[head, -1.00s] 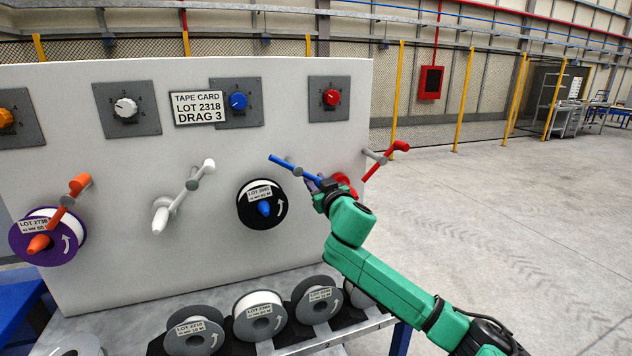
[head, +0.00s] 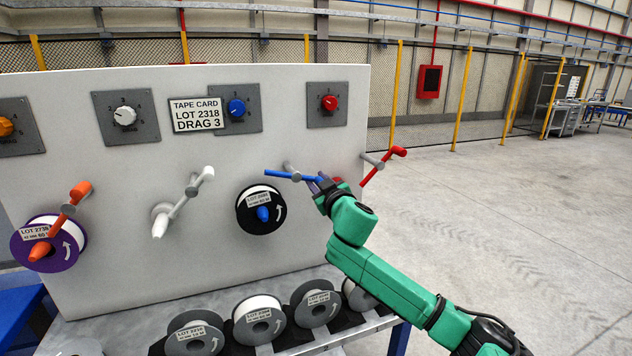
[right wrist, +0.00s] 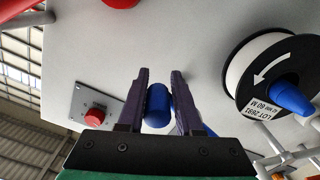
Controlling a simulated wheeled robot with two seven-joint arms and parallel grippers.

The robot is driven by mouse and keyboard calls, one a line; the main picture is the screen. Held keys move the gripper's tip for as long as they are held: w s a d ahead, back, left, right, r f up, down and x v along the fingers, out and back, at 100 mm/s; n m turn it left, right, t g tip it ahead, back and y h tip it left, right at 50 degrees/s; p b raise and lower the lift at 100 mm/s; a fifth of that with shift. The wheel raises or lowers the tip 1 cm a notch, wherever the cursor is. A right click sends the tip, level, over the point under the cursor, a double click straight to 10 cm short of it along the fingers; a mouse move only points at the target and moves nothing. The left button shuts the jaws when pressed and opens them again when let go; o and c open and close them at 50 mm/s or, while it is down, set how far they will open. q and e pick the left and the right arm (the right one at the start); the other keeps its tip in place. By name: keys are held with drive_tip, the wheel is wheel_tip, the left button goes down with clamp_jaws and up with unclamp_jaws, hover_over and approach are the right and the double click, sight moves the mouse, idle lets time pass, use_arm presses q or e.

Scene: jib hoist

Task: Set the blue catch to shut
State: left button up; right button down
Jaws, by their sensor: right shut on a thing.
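The blue catch (head: 282,175) is a bar on a grey pivot post on the white panel, above and right of the black spool with the blue hub (head: 262,213). The bar lies nearly level, its right end slightly lower. My right gripper (head: 319,183) is shut on the catch's right end. In the right wrist view, the rounded blue end of the catch (right wrist: 157,106) sits between the two purple fingers of my right gripper (right wrist: 159,95). My left gripper is out of view.
A red catch (head: 384,165) stands close to the right, at the panel's edge. White (head: 182,205) and orange (head: 70,205) catches are to the left. Dials (head: 236,107) line the panel top. Several spools (head: 258,320) rest on the bench below.

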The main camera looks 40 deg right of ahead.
drive_tip(key=r+n+p, duration=0.1)
drive_tip(key=r+n, duration=0.1)
drive_tip(key=r+n+p, duration=0.1)
drive_tip(key=shift+s+d+n+p, duration=0.1)
drive_tip(key=shift+d+n+p, duration=0.15)
drive_tip(key=shift+n+p, duration=0.05)
drive_tip(key=r+n+p, duration=0.1)
drive_tip(key=n+p, duration=0.1)
drive_tip(key=n, duration=0.1)
drive_tip(key=shift+a+r+n+p, duration=0.15)
drive_tip(key=shift+r+n+p, duration=0.15)
drive_tip(key=shift+r, duration=0.1)
drive_tip(key=n+p, duration=0.1)
drive_tip(key=r+n+p, duration=0.1)
drive_tip(key=n, duration=0.1)
drive_tip(key=shift+w+a+r, duration=0.2)
drive_tip(key=shift+a, duration=0.15)
drive_tip(key=shift+w+a+r+n+p, duration=0.1)
drive_tip(key=shift+a+r+n+p, duration=0.05)
drive_tip(key=shift+n+p, duration=0.45)
drive_tip(key=shift+a+r+n+p, duration=0.15)
drive_tip(key=shift+n+p, duration=0.2)
drive_tip(key=shift+n, duration=0.45)
drive_tip(key=shift+f, duration=0.1)
